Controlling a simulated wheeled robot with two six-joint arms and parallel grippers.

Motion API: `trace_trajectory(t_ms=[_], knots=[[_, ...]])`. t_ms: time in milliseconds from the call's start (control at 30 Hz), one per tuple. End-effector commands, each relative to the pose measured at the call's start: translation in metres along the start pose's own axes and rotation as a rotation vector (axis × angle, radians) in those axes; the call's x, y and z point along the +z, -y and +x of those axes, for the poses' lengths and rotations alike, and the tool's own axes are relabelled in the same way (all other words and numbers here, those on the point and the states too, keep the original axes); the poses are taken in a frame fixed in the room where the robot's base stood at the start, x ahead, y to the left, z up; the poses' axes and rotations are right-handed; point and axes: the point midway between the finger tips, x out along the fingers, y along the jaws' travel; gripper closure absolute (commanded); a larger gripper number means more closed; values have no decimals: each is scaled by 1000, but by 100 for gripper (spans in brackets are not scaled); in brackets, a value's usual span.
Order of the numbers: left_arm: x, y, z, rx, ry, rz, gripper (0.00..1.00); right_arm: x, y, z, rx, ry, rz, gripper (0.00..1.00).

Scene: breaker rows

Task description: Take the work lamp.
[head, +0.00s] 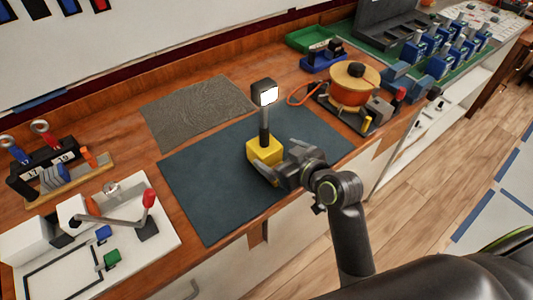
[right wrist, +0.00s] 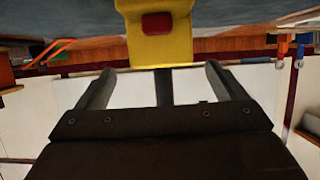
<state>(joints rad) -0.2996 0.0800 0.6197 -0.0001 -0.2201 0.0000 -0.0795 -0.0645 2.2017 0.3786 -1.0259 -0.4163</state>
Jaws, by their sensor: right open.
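The work lamp has a yellow block base (head: 264,150), a dark post and a dark head with a lit white face (head: 267,96). It stands upright on the dark blue-grey mat (head: 205,190). My right gripper (head: 277,161) is open at the lamp's base, coming from the right front. In the right wrist view the yellow base with a red button (right wrist: 155,45) is at the top. The dark post (right wrist: 164,88) shows between the two spread fingers (right wrist: 160,70); I cannot tell how deep it sits between them. My left gripper is not in view.
An orange pot-like item (head: 353,87) on a dark stand is to the right. A white board with a red-knobbed lever (head: 149,200) and a rack of tools (head: 60,172) are at left. A grey textured mat (head: 195,108) lies behind. The blue-grey mat is otherwise clear.

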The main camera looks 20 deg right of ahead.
Motion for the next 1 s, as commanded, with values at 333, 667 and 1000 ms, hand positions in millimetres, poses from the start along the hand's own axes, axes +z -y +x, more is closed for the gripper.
trace_trajectory(t_ms=[333,667,1000], knots=[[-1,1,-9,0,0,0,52,-1,2,26,-2,2,2,9],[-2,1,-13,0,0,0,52,0,2,56,-1,0,1,9],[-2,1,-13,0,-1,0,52,0,2,57,0,0,1,22]])
